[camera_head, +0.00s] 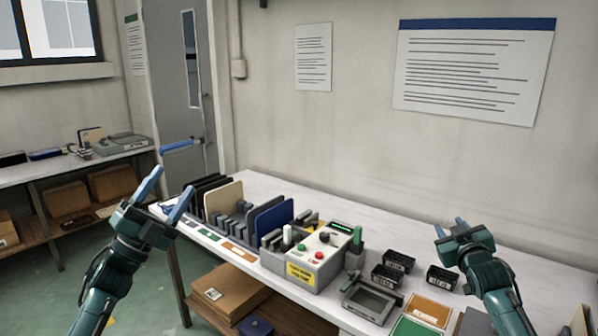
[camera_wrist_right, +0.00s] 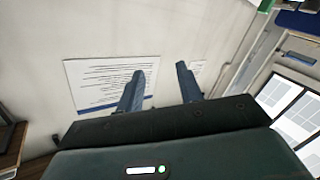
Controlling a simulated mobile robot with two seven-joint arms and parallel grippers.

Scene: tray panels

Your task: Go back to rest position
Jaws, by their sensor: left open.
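My left gripper (camera_head: 174,180) is raised at the left, in front of the left end of the white table (camera_head: 375,215). Its two blue fingers are spread, with nothing between them. My right gripper (camera_head: 449,227) is raised over the right part of the table and looks clear of it. In the right wrist view its two fingers (camera_wrist_right: 160,70) stand apart and empty, against the bare wall and a printed sheet (camera_wrist_right: 108,82).
The table holds a rack of upright panels (camera_head: 268,220), a grey control box (camera_head: 320,257) with buttons, small black bins (camera_head: 399,261), a grey frame (camera_head: 372,301) and coloured plates (camera_head: 428,311). Cardboard boxes (camera_head: 230,290) lie below. A side bench (camera_head: 75,165) stands at the left.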

